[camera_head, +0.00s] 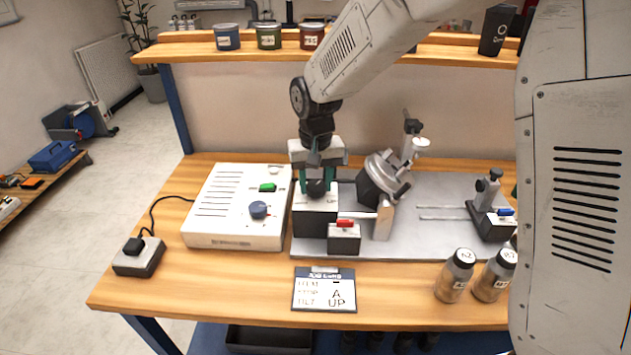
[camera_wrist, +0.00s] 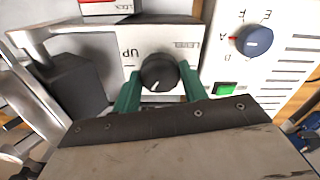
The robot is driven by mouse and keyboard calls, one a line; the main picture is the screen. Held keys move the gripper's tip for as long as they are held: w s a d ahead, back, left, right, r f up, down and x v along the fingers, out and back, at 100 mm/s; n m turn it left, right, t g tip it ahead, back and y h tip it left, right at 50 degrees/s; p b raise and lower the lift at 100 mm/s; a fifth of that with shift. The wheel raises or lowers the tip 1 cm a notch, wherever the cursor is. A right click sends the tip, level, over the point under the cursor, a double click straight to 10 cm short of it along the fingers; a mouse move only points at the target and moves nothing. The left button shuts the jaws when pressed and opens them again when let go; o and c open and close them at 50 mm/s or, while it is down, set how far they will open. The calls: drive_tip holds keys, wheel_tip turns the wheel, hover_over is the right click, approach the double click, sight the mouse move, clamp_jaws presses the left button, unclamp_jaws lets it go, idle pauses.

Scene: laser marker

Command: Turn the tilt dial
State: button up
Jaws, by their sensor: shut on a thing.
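The tilt dial is a round black knob (camera_wrist: 159,72) on a white-topped block (camera_wrist: 150,40), lettered "UP" at the left and what looks like "LEVEL" at the upper right in the wrist view. My gripper (camera_head: 318,183) reaches down onto this block in the head view. Its two green fingers are shut on the knob, one on each side. A small pale mark shows on the knob's lower edge in the wrist view. In the head view the fingers partly cover the knob. A tilted round metal fixture (camera_head: 385,178) stands right of the block.
A white control box (camera_head: 238,207) with a blue knob (camera_head: 258,210) and green button (camera_head: 267,187) stands left. A red-switched block (camera_head: 344,237) is just in front. A card (camera_head: 324,290) reads "A" and "UP". Two jars (camera_head: 456,275) (camera_head: 494,275) stand front right.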

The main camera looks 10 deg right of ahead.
sight(316, 185)
drive_tip(key=m, duration=0.5)
drive_tip(key=shift+m, duration=0.3)
drive_tip(key=m, duration=0.5)
drive_tip(key=shift+m, duration=0.4)
drive_tip(key=o, duration=1)
drive_tip(key=shift+r, duration=0.1)
wheel_tip(316, 185, up, 8)
drive_tip(key=shift+f, duration=0.2)
wheel_tip(316, 185, up, 7)
idle(0.5)
